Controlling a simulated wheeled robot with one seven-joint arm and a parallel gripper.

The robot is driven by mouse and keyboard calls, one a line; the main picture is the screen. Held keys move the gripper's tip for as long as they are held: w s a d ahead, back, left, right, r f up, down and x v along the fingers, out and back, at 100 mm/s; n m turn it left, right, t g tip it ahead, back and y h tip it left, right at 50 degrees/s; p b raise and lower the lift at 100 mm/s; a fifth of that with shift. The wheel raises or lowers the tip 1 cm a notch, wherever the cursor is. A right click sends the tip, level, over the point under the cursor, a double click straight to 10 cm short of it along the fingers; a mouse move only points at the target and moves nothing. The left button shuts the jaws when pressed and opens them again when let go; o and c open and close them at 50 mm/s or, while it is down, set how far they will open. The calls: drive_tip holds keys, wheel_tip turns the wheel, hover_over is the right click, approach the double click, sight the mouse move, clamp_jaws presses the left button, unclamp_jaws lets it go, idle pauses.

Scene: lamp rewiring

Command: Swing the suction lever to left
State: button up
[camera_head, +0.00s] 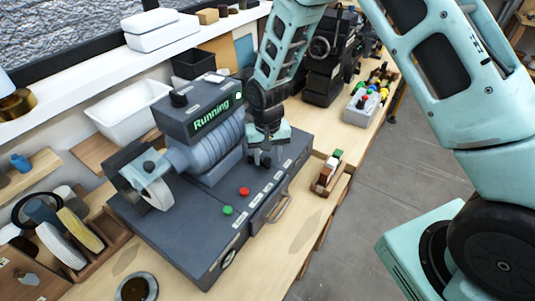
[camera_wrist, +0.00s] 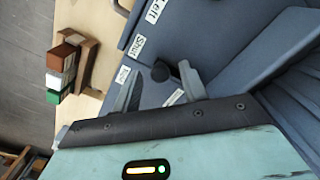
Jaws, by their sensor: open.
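A black-knobbed lever (camera_wrist: 160,71), which looks like the suction lever, stands on the dark grey machine (camera_head: 175,245). In the wrist view it lies between my two fingers, with visible space on either side; I cannot tell whether either finger touches it. White labels stand beside it, one reading "Shut" (camera_wrist: 138,45) and another, partly cut off, seeming to read "Left" (camera_wrist: 153,12). My gripper (camera_head: 262,159) is open, pointing down at the machine's right deck. It hides the lever in the head view; the gripper also shows in the wrist view (camera_wrist: 157,82).
The machine's screen (camera_head: 217,112) reads "Running". A green button (camera_head: 228,210) and a red button (camera_head: 244,191) sit near its front edge, by a handle (camera_head: 275,207). A wooden holder with small blocks (camera_head: 330,172) stands to the right. The bench front is mostly clear.

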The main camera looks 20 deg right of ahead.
sight(257, 176)
clamp_jaws()
drive_tip(key=shift+a+m, duration=0.15)
drive_tip(key=shift+m, duration=0.15)
drive_tip(key=m+b, duration=0.1)
drive_tip(key=s+a+m, duration=0.1)
drive_tip(key=m, duration=0.1)
drive_tip(key=shift+a+b, duration=0.3)
drive_tip(key=shift+b, duration=0.1)
drive_tip(key=shift+a+m, duration=0.45)
drive_tip(key=shift+m, duration=0.45)
drive_tip(key=shift+a+m, duration=0.4)
drive_tip(key=shift+m, duration=0.5)
unclamp_jaws()
